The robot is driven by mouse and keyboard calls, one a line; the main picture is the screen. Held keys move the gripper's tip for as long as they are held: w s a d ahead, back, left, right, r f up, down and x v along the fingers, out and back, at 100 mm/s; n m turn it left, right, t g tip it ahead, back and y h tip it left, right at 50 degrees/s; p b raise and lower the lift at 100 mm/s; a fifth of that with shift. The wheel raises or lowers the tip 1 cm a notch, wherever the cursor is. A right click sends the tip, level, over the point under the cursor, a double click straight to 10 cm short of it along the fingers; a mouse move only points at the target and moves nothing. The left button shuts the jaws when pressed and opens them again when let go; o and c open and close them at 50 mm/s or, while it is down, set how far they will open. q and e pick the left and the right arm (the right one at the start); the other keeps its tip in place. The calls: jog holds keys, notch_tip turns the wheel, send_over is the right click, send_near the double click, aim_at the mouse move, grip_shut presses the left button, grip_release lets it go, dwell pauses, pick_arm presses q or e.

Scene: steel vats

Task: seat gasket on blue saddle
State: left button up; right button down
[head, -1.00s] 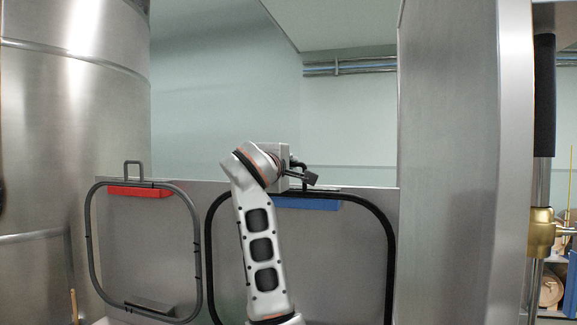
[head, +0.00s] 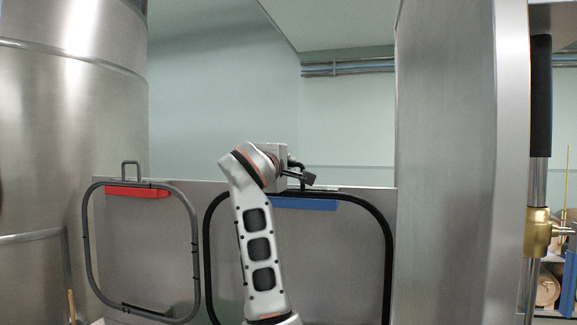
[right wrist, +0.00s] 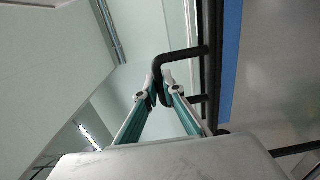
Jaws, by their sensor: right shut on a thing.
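A black, rounded-square gasket (head: 389,250) hangs upright in front of a steel panel. Its top run lies along the upper edge of the blue saddle (head: 312,204); I cannot tell whether it bears on it. In the right wrist view the gasket's black run (right wrist: 212,60) lies right beside the blue saddle strip (right wrist: 229,60). My right gripper (right wrist: 161,92) is shut on the gasket's black handle loop (right wrist: 178,55). In the head view my right arm hides the gripper's fingers and part of the gasket's left and top. My left gripper is out of view.
A grey gasket (head: 196,250) with a handle loop hangs at a red saddle (head: 138,192) on the same steel panel (head: 150,240), to the left. A large steel vat (head: 70,120) stands at far left. A tall steel wall (head: 450,160) stands close on the right.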

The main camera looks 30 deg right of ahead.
jog(key=shift+x, duration=1.15)
dwell(0.6)
jog(key=c, duration=2.1)
grip_release()
jog(key=shift+d+r, duration=0.1)
jog(key=v, duration=1.2)
